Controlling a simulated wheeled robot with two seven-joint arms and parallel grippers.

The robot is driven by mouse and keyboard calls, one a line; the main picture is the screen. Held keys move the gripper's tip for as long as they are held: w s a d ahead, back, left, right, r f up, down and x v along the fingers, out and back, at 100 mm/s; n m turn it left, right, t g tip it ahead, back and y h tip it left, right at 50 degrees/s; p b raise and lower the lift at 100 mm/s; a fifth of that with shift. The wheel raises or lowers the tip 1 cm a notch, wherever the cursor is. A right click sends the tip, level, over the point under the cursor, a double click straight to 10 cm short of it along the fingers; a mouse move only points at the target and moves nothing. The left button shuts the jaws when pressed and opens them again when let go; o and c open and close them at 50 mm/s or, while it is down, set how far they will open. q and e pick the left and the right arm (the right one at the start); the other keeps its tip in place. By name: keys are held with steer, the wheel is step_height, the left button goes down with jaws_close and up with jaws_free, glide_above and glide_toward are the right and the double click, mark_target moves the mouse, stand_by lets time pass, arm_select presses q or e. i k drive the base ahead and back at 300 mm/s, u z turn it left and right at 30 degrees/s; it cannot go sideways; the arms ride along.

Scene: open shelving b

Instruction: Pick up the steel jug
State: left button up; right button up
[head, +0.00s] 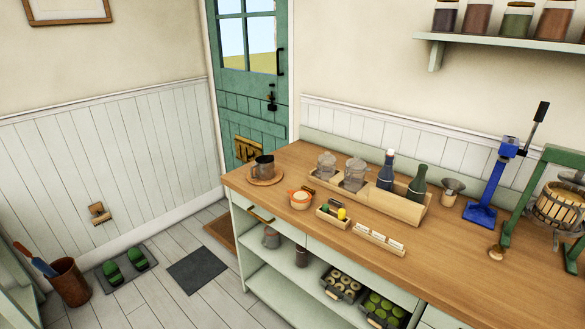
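A dark grey metal jug or mug (264,167) stands upright on a round wooden board (281,181) at the left end of the wooden counter. Neither of my grippers is in view, and nothing touches either vessel.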

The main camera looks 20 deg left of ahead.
mark_target(264, 166)
steer(key=k, duration=0.55)
steer(key=u, duration=0.7)
steer(key=i, duration=0.7)
steer(key=u, duration=0.05)
